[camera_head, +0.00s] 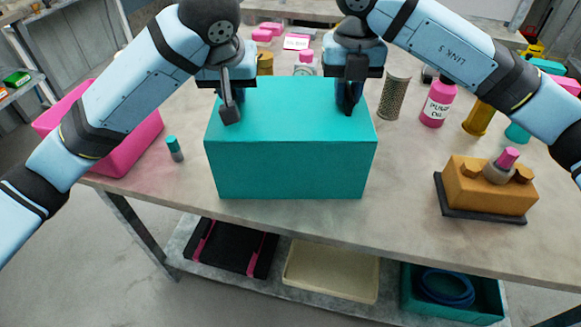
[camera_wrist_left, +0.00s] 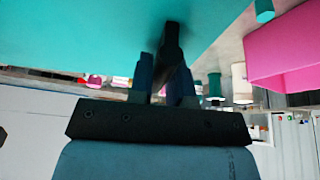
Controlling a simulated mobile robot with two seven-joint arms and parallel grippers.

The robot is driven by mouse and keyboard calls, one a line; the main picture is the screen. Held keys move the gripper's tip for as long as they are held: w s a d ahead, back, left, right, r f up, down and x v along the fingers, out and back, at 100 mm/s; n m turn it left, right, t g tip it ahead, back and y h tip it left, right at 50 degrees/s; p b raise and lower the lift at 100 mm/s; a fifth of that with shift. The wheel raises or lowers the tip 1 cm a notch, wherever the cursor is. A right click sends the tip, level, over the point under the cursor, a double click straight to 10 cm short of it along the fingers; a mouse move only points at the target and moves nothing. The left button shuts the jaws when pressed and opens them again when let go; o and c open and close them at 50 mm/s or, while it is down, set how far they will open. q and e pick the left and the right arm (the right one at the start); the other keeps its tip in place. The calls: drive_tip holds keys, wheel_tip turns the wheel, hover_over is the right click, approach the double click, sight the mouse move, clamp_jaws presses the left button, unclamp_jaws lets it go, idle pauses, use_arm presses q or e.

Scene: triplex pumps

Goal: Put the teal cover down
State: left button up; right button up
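The teal cover (camera_head: 290,168) is a large box shape at the front middle of the workbench, upright and level. It fills the top left of the left wrist view (camera_wrist_left: 80,30). My left gripper (camera_head: 230,108) is at the left end of its top, its fingers (camera_wrist_left: 165,75) close around a dark handle-like piece against the cover. My right gripper (camera_head: 349,100) is at the right end of the top, its fingers close together on a similar dark piece. Whether the cover's bottom edge touches the bench is hard to tell. What is under or behind the cover is hidden.
The workbench (camera_head: 400,215) has a pink bin (camera_head: 130,145) and small teal-capped bottle (camera_head: 174,149) left of the cover. To the right are a mesh cylinder (camera_head: 394,97), pink bottle (camera_head: 437,102) and orange pump block (camera_head: 487,187). Bench between cover and block is clear.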

use_arm(q)
drive_tip(key=o, duration=0.4)
drive_tip(key=shift+r, duration=0.1)
use_arm(e)
drive_tip(key=o, duration=0.4)
drive_tip(key=shift+r, duration=0.1)
use_arm(q)
drive_tip(key=v, duration=1.2)
drive_tip(key=shift+s, duration=0.15)
use_arm(e)
wheel_tip(320, 180, up, 12)
drive_tip(key=shift+f, duration=0.1)
drive_tip(key=shift+s, duration=0.15)
